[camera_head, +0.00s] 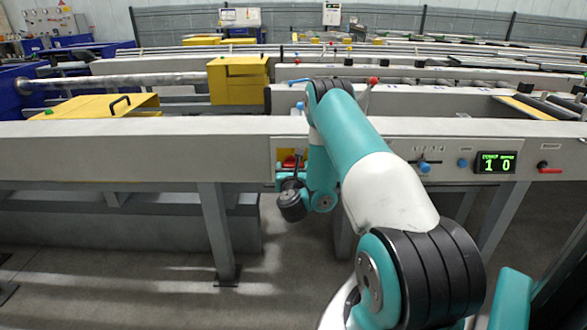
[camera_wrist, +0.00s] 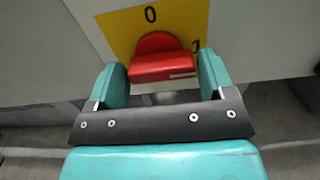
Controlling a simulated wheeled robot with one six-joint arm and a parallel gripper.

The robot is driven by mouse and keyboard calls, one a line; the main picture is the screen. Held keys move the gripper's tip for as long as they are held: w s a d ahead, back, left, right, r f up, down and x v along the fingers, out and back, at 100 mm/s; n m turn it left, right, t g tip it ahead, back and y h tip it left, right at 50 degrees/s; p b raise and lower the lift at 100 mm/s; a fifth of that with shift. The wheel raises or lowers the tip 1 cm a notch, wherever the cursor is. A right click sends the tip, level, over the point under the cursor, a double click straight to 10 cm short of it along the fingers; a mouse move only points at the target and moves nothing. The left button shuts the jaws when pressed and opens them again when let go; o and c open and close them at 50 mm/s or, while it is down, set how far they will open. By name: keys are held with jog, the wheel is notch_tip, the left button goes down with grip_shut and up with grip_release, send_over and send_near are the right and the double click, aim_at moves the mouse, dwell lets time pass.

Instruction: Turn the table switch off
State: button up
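The table switch is a red knob with a thick grip bar (camera_wrist: 163,66) on a yellow plate (camera_wrist: 125,32). The plate has a "0" at its top and a partly hidden mark, perhaps a "1", at its right. The bar lies roughly level across the wrist view. My gripper (camera_wrist: 161,80) is open, its teal fingers on the left and right of the bar. Gaps show between fingers and bar, so no grip is visible. In the head view the red knob (camera_head: 291,162) is partly hidden by my gripper (camera_head: 290,180) at the table's front panel.
A grey table leg (camera_head: 217,230) stands left of my arm. The floor in front is open.

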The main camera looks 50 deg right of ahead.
jog(key=c, duration=0.5)
jog(key=shift+n, duration=0.3)
jog(key=n+p, duration=0.3)
jog(key=n, duration=0.5)
jog(key=n+p, duration=0.3)
jog(key=n, duration=0.6)
jog(key=shift+w+a+r+p, duration=0.1)
jog(key=shift+w+p, duration=0.05)
jog(key=shift+p, duration=0.25)
jog(key=shift+n, duration=0.3)
jog(key=o, duration=0.9)
